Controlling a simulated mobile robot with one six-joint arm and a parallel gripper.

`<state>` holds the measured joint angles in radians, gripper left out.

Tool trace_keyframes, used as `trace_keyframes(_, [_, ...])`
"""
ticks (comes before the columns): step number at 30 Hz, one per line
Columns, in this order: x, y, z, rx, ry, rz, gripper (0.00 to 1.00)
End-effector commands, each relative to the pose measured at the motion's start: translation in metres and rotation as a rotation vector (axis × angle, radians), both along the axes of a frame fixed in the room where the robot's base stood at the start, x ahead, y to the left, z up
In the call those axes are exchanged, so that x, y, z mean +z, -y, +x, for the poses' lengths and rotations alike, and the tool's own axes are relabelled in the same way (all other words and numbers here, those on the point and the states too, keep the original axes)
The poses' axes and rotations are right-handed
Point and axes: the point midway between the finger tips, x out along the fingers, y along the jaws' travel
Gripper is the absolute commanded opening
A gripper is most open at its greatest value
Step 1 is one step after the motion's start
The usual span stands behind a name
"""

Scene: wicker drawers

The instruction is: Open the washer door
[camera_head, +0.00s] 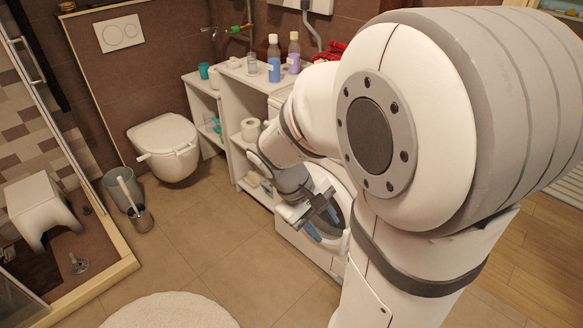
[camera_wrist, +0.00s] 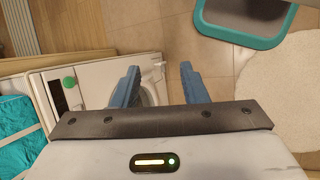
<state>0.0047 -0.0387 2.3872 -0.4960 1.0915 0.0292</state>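The washer (camera_head: 290,233) is a white front-loader, partly hidden behind my arm in the head view. Its round door (camera_head: 343,196) has a pale rim and dark centre. I cannot tell whether it is fully shut. My gripper (camera_head: 322,227) has blue fingers and is in front of the door, pointing down. In the wrist view my gripper (camera_wrist: 160,68) is open, its two fingers apart with nothing clearly between them. The washer (camera_wrist: 88,88) lies behind the left finger, with a green knob (camera_wrist: 69,83) on its panel. The door (camera_wrist: 150,93) is partly hidden by that finger.
A white shelf (camera_head: 231,95) with bottles (camera_head: 274,58) stands left of the washer. A toilet (camera_head: 165,148) and a white stool (camera_head: 36,207) are further left. A round rug (camera_head: 170,311) lies on open floor. A teal-rimmed object (camera_wrist: 240,40) is near my fingers in the wrist view.

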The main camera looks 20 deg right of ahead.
Motion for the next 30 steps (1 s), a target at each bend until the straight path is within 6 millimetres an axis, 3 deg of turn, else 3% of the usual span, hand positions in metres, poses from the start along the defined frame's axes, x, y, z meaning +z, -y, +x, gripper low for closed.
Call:
trace_keyframes(1, [-0.032, 0.013, 0.005, 0.034, -0.081, -0.057, 0.4])
trace_keyframes(8, [-0.109, 0.071, 0.037, 0.226, -0.385, -0.32, 0.4])
trace_keyframes(15, [-0.205, 0.117, 0.083, 0.476, -0.656, -0.573, 0.4])
trace_keyframes(24, [-0.345, 0.141, 0.138, 0.834, -0.87, -0.829, 0.4])
trace_keyframes(27, [-0.38, 0.141, 0.148, 0.924, -0.898, -0.882, 0.4])
trace_keyframes(30, [-0.403, 0.14, 0.154, 0.987, -0.911, -0.914, 0.4])
